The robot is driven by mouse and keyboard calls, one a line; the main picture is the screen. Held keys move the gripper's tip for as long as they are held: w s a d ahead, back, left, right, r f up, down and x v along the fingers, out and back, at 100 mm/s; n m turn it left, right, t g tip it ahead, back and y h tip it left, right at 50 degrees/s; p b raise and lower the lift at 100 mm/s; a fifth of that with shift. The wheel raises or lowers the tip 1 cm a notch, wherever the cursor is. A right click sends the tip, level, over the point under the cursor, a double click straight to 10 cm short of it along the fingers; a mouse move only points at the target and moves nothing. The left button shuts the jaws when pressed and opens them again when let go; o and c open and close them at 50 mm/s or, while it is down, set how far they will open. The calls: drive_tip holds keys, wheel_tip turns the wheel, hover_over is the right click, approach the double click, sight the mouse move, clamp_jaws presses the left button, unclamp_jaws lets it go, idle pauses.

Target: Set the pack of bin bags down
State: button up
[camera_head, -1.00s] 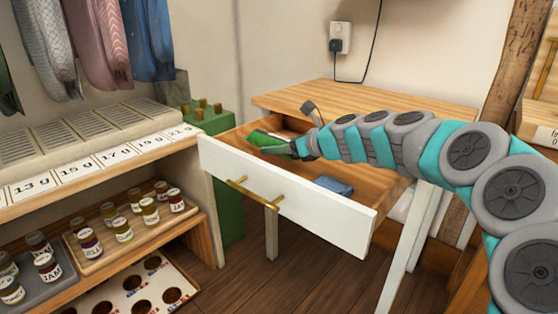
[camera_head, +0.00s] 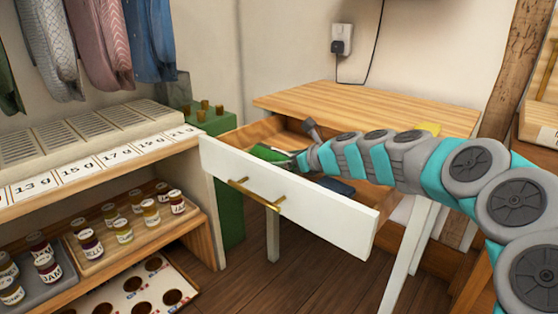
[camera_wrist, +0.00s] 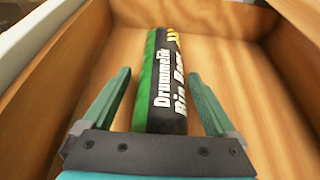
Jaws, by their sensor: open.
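The pack of bin bags (camera_wrist: 166,85) is a green and black roll with white lettering. In the wrist view it lies inside the wooden drawer (camera_wrist: 265,125), lengthwise between my two fingers, with a gap on both sides. My gripper (camera_wrist: 150,88) is open around the pack. In the head view the green end of the pack (camera_head: 268,153) shows inside the open drawer (camera_head: 280,200) at its left part, and my gripper (camera_head: 297,158) is at the pack, low in the drawer. My arm hides part of the drawer's inside.
A blue folded item (camera_head: 337,186) lies in the drawer to the right. A shelf with several jars (camera_head: 123,230) stands at the left.

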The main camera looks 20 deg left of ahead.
drive_tip(key=shift+d+r, duration=0.15)
drive_tip(key=shift+r, duration=0.1)
drive_tip(key=p+v, duration=0.1)
drive_tip(key=v, duration=0.9)
drive_tip(key=shift+v, duration=0.85)
